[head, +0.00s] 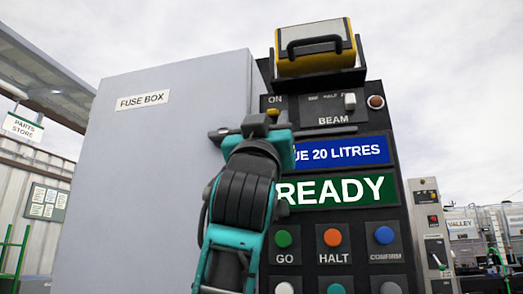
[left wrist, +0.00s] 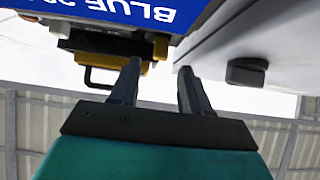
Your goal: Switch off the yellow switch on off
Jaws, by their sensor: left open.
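The dark control panel (head: 393,155) carries an "ON" label at its upper left, and the rest of that label is hidden by my left arm. A small yellow patch (head: 273,112) under "ON" appears to be the yellow switch, mostly hidden by my gripper. In the left wrist view a yellow knob (left wrist: 161,46) shows just beyond the left-hand finger; I cannot tell if they touch. My left gripper (head: 252,124) is open at the panel's upper left, and its fingers (left wrist: 160,72) have nothing between them. The switch's position cannot be read. My right gripper is not in view.
A grey fuse box (head: 165,170) stands close left of the panel. A yellow case with a black handle (head: 315,47) sits on top. A white beam switch (head: 350,101) is to the right. Green (head: 283,239), orange (head: 332,237) and blue (head: 384,235) buttons are below.

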